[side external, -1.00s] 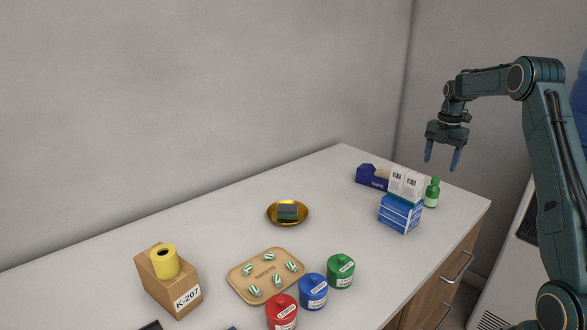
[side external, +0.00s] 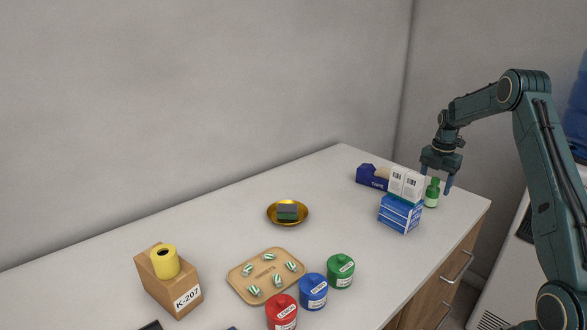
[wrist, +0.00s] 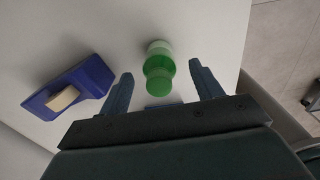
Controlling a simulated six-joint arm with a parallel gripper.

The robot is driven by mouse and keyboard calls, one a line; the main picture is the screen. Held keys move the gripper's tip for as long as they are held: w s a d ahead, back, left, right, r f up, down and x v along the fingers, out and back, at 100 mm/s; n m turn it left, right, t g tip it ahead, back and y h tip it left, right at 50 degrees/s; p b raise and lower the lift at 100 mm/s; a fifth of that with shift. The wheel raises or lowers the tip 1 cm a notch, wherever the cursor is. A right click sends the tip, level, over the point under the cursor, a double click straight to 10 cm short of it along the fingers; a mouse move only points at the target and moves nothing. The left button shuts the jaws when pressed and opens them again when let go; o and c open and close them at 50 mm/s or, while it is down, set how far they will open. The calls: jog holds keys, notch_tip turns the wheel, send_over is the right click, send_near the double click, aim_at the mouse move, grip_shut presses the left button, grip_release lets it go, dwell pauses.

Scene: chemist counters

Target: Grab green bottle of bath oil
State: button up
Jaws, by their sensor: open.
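The green bottle (side external: 432,194) with a white label stands upright at the right end of the counter, beside the stacked boxes. In the wrist view the green bottle (wrist: 159,72) shows from above, between and just beyond the fingertips. My gripper (side external: 436,184) is open and points down at the bottle, with one finger on each side of its upper part. In the wrist view my gripper (wrist: 160,80) is open, and both fingers look apart from the bottle.
Blue and white boxes (side external: 400,214) stand close left of the bottle. A dark blue tape dispenser (side external: 371,177) is behind them, also in the wrist view (wrist: 72,88). The counter's right edge is near. A gold bowl (side external: 273,216), tray (side external: 240,284) and jars (side external: 341,271) lie farther off.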

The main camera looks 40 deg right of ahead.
aim_at(434, 185)
jog(key=shift+f, duration=2)
jog(key=shift+c, duration=0.3)
jog(key=c, duration=1.1)
